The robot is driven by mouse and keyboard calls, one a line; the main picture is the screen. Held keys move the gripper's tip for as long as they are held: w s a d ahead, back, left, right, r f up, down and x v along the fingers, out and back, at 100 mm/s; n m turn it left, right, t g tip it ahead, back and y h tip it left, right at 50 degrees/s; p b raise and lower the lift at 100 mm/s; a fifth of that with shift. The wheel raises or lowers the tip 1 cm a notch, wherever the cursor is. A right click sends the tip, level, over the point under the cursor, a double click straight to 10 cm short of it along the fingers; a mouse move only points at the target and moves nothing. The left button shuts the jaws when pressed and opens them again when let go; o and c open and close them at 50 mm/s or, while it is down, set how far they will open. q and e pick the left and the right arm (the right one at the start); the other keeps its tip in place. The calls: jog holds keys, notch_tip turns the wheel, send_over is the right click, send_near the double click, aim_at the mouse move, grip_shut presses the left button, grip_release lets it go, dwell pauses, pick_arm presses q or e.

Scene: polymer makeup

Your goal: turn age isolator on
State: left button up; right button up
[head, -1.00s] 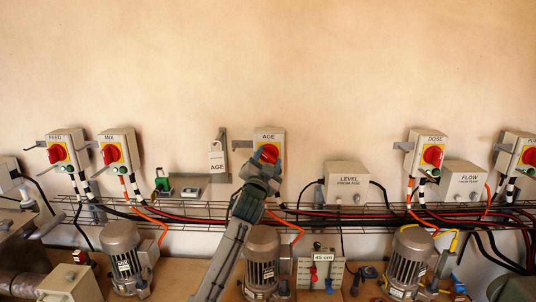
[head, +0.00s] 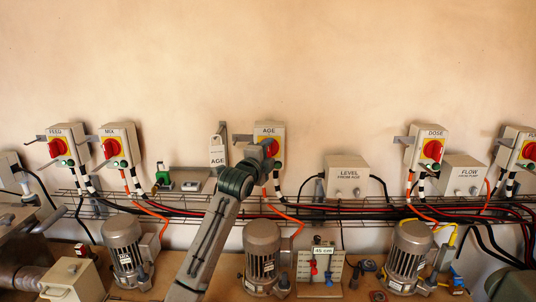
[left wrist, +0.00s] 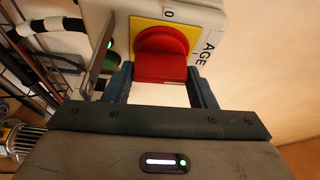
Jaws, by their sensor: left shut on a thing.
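The AGE isolator is a pale box (head: 266,133) on the wall, with a yellow plate and a red rotary knob (left wrist: 162,55). My left gripper (left wrist: 162,76) has its fingers on either side of the red knob and is shut on it. In the head view, my left wrist covers part of the box's lower front. In the left wrist view, a "0" mark shows above the knob and the AGE label is to the right. A green lamp or button (left wrist: 111,46) is partly hidden at the left. My right gripper is not in view.
An AGE tag (head: 217,155) hangs on a bracket left of the isolator. FEED (head: 62,143), MIX (head: 118,145) and DOSE (head: 428,147) isolators are on the same wall. A wire cable tray and motors (head: 262,250) lie below. The wall above is clear.

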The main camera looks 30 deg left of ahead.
pick_arm(q)
jog(key=shift+f+m+g, duration=0.15)
jog(key=shift+m+g, duration=0.15)
jog(key=shift+m, duration=0.2)
jog(key=o, duration=0.9)
jog(key=shift+c, duration=0.2)
jog(key=shift+o, duration=0.6)
